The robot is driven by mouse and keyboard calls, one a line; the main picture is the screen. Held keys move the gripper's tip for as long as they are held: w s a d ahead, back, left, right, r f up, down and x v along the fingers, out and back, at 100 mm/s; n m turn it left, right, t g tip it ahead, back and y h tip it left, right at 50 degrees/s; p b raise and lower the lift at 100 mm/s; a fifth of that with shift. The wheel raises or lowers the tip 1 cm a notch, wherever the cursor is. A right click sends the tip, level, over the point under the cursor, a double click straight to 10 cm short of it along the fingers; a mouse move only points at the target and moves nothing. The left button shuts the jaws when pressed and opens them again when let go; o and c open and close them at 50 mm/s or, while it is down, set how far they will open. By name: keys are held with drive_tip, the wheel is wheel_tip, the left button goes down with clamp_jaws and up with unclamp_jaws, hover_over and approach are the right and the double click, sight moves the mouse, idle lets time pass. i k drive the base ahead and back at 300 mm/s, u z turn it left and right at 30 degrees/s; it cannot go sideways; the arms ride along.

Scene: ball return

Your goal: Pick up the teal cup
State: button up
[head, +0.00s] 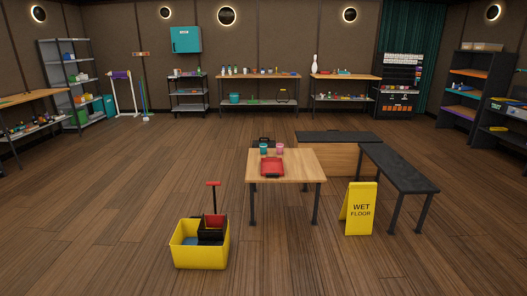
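A small teal cup (264,147) stands upright near the back left edge of the small wooden table (302,167) in the middle of the room. A pink cup (280,148) stands just to its right. A red tray (272,171) lies in front of the cups on the same tabletop. My gripper is not in the head view, so I cannot see its state.
A yellow mop bucket (200,257) stands on the floor front left of the table. A yellow wet floor sign (361,210) and a dark-topped bench (398,168) stand to the right. Open wooden floor (110,190) lies left of the table.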

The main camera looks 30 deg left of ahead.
sight(263, 149)
drive_tip(key=u, duration=2.35)
drive_tip(key=i, duration=7.35)
drive_tip(key=z, duration=3.15)
drive_tip(key=i, duration=0.55)
